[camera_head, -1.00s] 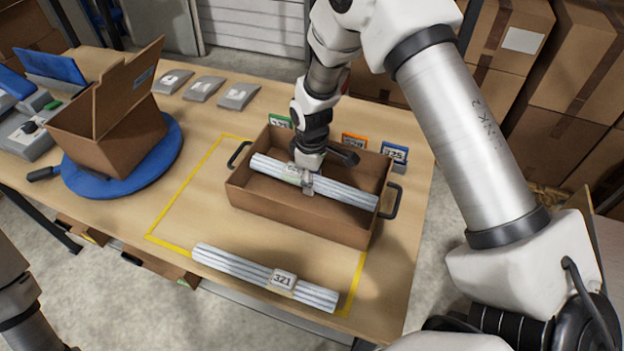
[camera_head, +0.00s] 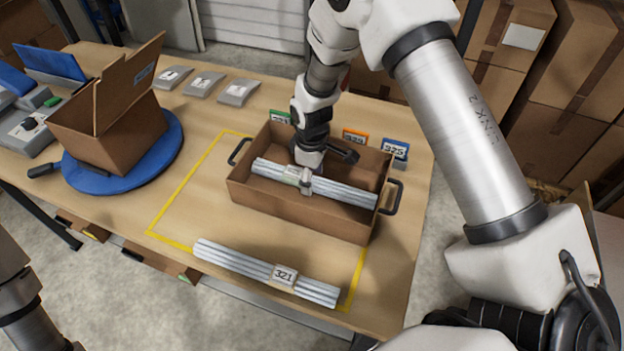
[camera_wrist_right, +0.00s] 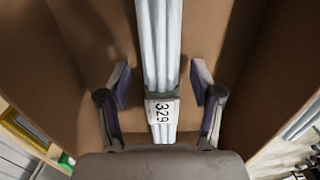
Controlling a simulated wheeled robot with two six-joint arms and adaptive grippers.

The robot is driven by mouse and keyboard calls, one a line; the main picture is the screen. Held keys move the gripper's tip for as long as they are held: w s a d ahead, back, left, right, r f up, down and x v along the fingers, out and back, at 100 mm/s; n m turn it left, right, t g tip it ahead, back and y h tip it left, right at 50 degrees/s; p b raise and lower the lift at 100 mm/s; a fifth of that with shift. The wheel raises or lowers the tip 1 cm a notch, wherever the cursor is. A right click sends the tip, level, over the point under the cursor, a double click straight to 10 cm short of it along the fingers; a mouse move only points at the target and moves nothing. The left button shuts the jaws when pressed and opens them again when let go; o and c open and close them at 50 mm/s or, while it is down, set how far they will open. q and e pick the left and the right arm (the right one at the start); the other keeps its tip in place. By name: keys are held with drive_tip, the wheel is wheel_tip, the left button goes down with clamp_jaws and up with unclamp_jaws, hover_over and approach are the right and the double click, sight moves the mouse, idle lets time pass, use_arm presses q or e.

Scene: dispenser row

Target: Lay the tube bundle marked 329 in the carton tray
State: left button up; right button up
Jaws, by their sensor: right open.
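The tube bundle marked 329 (camera_head: 347,191) is a row of light grey tubes with a pale label band. It lies lengthwise inside the brown carton tray (camera_head: 290,214), and its label reads 329 in the right wrist view (camera_wrist_right: 162,112). My right gripper (camera_head: 306,182) is down in the tray over the bundle's middle. In the wrist view its fingers (camera_wrist_right: 161,82) stand open on both sides of the bundle, with gaps to it. The head view shows part of my left arm at the lower left edge, but not its gripper.
Another bundle marked 321 (camera_head: 240,267) lies in front of the tray, along the yellow outline. Colored number cards (camera_head: 394,150) stand behind the tray. An open carton (camera_head: 118,130) sits on a blue turntable (camera_head: 150,175) at left. The table between is clear.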

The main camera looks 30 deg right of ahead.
wheel_tip(320, 180, up, 11)
drive_tip(key=b, duration=0.1)
drive_tip(key=shift+b, duration=0.4)
